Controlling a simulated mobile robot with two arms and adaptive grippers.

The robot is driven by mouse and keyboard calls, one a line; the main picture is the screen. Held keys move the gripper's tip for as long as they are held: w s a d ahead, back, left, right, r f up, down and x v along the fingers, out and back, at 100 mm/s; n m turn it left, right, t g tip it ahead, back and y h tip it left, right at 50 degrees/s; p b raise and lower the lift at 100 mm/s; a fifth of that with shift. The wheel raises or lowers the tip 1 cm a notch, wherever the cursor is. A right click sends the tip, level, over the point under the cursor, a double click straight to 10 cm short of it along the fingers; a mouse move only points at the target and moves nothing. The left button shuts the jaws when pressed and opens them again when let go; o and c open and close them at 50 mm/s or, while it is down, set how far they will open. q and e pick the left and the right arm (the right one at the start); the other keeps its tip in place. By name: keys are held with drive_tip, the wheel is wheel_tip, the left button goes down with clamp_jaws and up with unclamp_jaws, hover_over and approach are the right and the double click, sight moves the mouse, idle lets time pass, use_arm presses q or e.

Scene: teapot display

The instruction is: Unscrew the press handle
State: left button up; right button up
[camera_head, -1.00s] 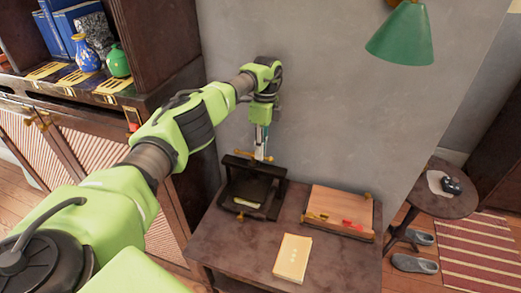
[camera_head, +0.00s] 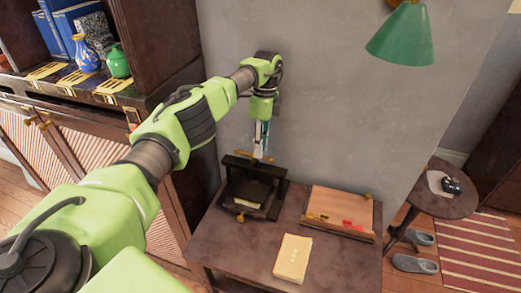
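A small black press (camera_head: 238,190) stands at the left back of the dark table, near the grey wall. Its brass handle (camera_head: 266,159) is a crossbar with small knobs on top of the frame. My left gripper (camera_head: 261,152) points straight down at the handle from above, with its fingers at the handle's middle. The fingers look close together, but they are too small to tell whether they grip the handle. My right gripper is not in view.
The table (camera_head: 232,239) also holds a wooden board (camera_head: 340,208) with red and brass pieces and a cream booklet (camera_head: 292,258). A cabinet (camera_head: 75,150) with vases stands left. A green lamp (camera_head: 402,35) hangs upper right. A round side table (camera_head: 440,200) stands right.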

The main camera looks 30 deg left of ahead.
use_arm(q)
wheel_tip(320, 180, up, 6)
drive_tip(key=w, duration=0.1)
drive_tip(key=shift+w+a+f, duration=0.1)
idle(0.6)
